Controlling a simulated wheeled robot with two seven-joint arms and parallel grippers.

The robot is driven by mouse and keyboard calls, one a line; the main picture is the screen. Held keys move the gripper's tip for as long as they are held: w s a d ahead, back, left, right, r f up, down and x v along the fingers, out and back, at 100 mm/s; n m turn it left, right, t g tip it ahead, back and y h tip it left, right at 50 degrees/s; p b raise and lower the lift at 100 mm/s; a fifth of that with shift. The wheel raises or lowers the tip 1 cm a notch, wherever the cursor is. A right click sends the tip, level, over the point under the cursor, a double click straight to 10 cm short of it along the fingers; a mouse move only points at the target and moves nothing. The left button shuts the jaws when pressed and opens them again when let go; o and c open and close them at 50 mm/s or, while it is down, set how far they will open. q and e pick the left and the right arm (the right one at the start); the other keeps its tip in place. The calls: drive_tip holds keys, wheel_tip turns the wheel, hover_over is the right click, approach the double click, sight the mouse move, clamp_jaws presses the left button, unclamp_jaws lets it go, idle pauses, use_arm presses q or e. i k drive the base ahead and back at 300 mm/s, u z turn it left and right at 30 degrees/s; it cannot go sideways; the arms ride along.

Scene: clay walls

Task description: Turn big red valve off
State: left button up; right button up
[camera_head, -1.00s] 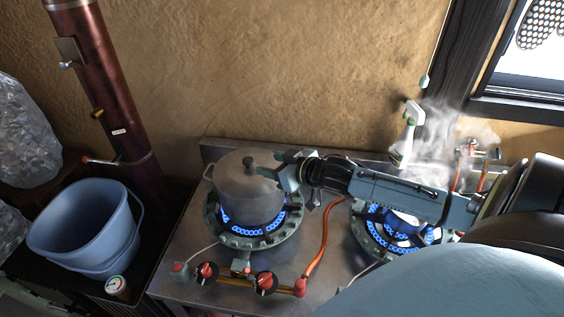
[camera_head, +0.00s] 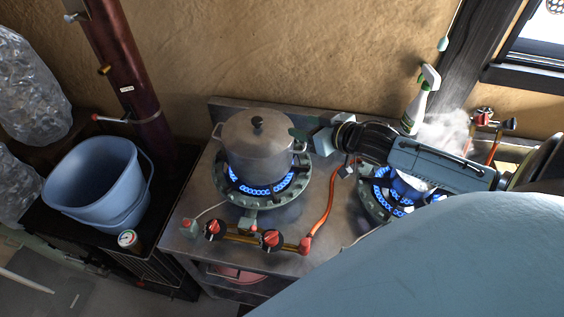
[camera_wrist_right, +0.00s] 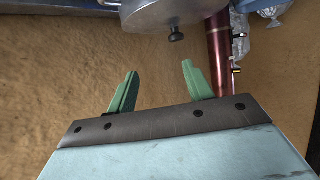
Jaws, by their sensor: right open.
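Two red knobs, the left one (camera_head: 215,229) and the right one (camera_head: 271,239), sit on the pipe along the stove's front in the head view. A smaller red-handled lever (camera_head: 106,118) sticks out of the dark red pipe at the left. I cannot tell which one is the big red valve. My right gripper (camera_head: 306,137) is open and empty, beside the lidded pot's right side and behind the knobs, apart from them. Its two green fingers also show spread in the wrist view (camera_wrist_right: 157,84). My left gripper is not in view.
The grey pot (camera_head: 260,155) stands on a lit burner. A second lit burner (camera_head: 377,202) is partly hidden under my right arm, with steam above it. A spray bottle (camera_head: 419,105) stands behind. A blue bucket (camera_head: 97,178) is at the left. An orange hose (camera_head: 328,200) runs between the burners.

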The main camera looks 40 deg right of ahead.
sight(270, 239)
drive_tip(key=z, duration=0.95)
